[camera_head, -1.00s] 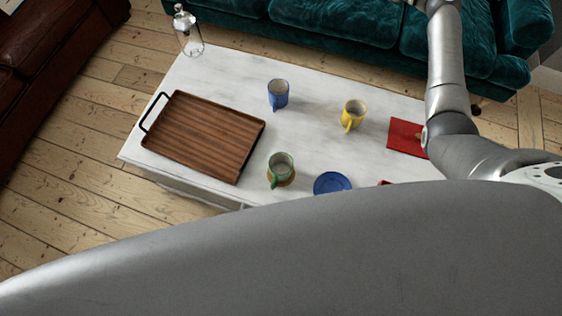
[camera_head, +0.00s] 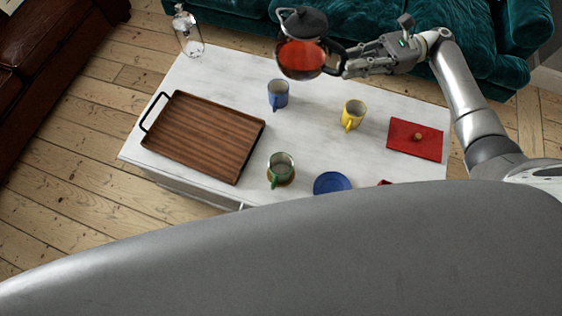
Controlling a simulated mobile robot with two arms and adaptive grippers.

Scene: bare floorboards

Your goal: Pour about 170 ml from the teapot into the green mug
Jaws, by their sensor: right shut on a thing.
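The teapot (camera_head: 302,56) is glass with a black lid and black handle and holds red-orange liquid. My right gripper (camera_head: 346,64) is shut on its handle and holds it up above the far side of the table, beyond the blue mug. The teapot looks about upright; no stream of liquid shows. The green mug (camera_head: 281,164) stands on a saucer or coaster near the table's front edge, well away from the teapot. Its inside looks empty, though this is hard to tell. My left gripper is not in view.
A teal sofa (camera_head: 350,28) stands behind.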

